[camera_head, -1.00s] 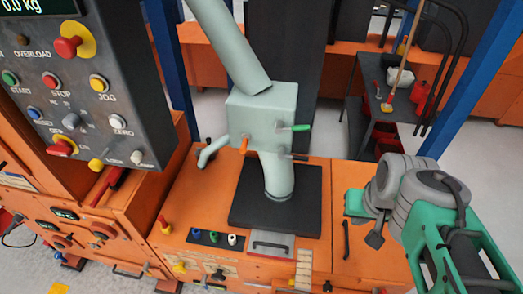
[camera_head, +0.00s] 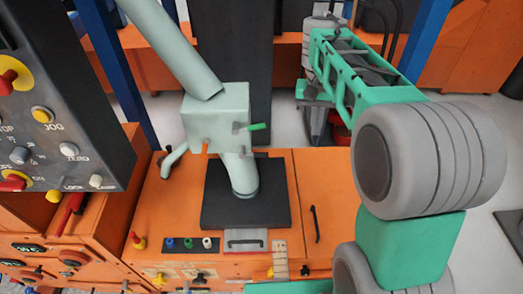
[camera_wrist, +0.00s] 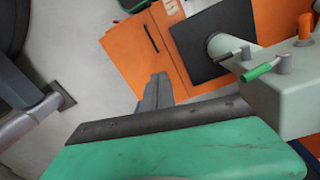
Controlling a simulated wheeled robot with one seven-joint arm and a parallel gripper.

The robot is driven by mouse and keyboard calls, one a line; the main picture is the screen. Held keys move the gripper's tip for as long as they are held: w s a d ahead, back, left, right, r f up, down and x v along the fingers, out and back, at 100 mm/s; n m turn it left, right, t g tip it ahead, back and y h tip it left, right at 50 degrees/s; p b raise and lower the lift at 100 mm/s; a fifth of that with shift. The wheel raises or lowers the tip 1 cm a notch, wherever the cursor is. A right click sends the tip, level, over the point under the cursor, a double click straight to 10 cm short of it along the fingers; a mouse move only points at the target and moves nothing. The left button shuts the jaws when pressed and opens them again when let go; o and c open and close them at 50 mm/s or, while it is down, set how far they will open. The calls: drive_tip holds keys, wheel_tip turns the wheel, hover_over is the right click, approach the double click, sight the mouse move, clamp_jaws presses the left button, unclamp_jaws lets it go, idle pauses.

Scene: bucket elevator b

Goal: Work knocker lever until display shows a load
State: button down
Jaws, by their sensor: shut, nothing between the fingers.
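A pale grey-green box (camera_head: 217,118) sits on the chute in the head view. A lever with a green grip (camera_head: 257,126) sticks out from its right side, and a short orange-tipped lever (camera_head: 204,147) is on its front. The wrist view shows the green grip (camera_wrist: 258,72) at right and the orange tip (camera_wrist: 305,25) at the upper right. Which one is the knocker lever, I cannot tell. My gripper (camera_wrist: 155,90) is shut and empty, left of the green grip and apart from it. The load display is out of view now.
A dark control panel (camera_head: 60,110) with knobs and buttons stands at left. The chute drops onto a black plate (camera_head: 215,205) on an orange cabinet (camera_head: 165,205). A blue post (camera_head: 425,40) stands at right. Grey floor lies open behind the cabinet.

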drive_tip(key=w+a+f+m+g+y+p, duration=0.1)
drive_tip(key=w+a+f+m+g+p, duration=0.15)
drive_tip(key=w, duration=0.65)
drive_tip(key=w+a+f+m+g+y+p, duration=0.1)
drive_tip(key=w+a+f+m+y+p, duration=0.1)
drive_tip(key=a+f, duration=0.6)
drive_tip(key=shift+w+a+f+y, duration=0.35)
drive_tip(key=shift+w+f+y, duration=0.25)
drive_tip(key=shift+w, duration=0.15)
drive_tip(key=shift+f+m, duration=0.1)
drive_tip(key=shift+m, duration=0.15)
drive_tip(key=b+x, duration=0.7)
drive_tip(key=b, duration=0.2)
drive_tip(key=shift+b, duration=0.35)
